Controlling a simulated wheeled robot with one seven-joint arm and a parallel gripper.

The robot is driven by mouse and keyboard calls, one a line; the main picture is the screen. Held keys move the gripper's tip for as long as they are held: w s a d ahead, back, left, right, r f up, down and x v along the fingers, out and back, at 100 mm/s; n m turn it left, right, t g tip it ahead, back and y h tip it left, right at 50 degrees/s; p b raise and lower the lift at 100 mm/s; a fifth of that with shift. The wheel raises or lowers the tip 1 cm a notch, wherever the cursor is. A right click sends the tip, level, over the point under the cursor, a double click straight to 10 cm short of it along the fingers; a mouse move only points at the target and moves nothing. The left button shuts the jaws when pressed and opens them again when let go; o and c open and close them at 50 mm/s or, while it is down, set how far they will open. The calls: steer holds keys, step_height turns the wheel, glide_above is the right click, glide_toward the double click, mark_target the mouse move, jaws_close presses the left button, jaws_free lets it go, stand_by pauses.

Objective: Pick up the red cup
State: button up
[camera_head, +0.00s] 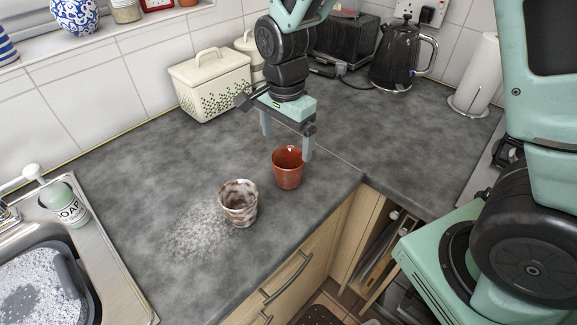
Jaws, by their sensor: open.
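The red cup (288,173) stands upright on the grey worktop near its front edge. My gripper (287,146) hangs above the worktop, pointing down, with its two fingers wide apart and nothing held between them. The left finger is to the upper left of the cup. The right finger tip is close to the cup's upper right rim in the picture. I cannot tell whether the finger touches the cup or stands behind or beside it.
A brown and white mottled cup (239,205) stands just left of the red cup. A cream bread bin (210,86) and a black kettle (403,58) stand at the back. A sink (105,262) with a soap bottle (68,208) is at left. The worktop (150,170) between is clear.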

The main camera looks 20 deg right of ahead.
mark_target(288, 164)
step_height(288, 164, down, 3)
steer(key=shift+r, duration=0.1)
steer(key=shift+s+d+f+p, duration=0.1)
steer(key=shift+s+f+p, duration=0.05)
steer(key=shift+f+p, duration=0.4)
steer(key=shift+d+f+p, duration=0.1)
steer(key=shift+f+p, duration=0.3)
steer(key=shift+f, duration=1.75)
steer(key=c, duration=1.2)
